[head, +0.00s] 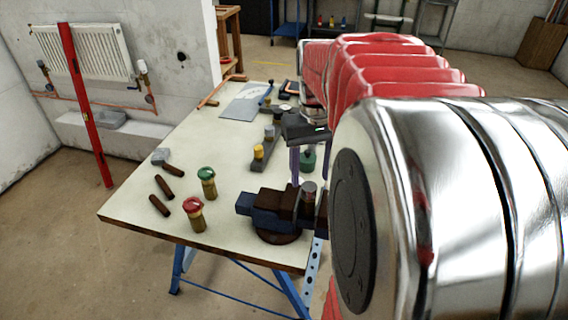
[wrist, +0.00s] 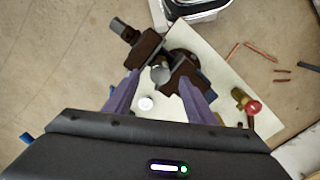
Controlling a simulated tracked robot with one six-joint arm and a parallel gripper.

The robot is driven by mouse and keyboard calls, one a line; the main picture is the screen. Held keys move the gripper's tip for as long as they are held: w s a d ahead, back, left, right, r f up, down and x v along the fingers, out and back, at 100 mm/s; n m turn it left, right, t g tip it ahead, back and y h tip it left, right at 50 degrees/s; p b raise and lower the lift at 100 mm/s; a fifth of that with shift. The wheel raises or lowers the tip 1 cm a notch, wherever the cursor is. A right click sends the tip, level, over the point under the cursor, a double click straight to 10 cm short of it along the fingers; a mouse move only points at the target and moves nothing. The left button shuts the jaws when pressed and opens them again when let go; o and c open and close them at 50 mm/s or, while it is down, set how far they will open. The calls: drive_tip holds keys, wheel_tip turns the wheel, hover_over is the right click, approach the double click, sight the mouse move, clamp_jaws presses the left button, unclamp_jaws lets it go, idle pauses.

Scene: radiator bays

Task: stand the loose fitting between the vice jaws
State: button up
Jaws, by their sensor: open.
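The vice (head: 268,217), dark blue and brown, sits at the near right of the bench. In the wrist view its brown jaws (wrist: 182,72) lie below my gripper. A grey, round-topped fitting (head: 308,190) appears to stand upright between the jaws. Its round top (wrist: 161,72) shows in the wrist view in the gap between them; its lower end is hidden. My gripper (head: 306,186) points down over the vice. Its purple fingers are apart, one on each side of the fitting in the wrist view (wrist: 159,75). I cannot tell whether they touch it.
Red-capped (head: 194,214) and green-capped (head: 207,182) brass valves and several brown bars (head: 163,186) stand or lie left of the vice. A grey block with a yellow-topped piece (head: 260,155) is behind. The bench (head: 135,208) is clear at its near left.

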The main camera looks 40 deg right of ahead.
wheel_tip(320, 180, up, 9)
drive_tip(key=shift+r, duration=0.15)
idle(0.8)
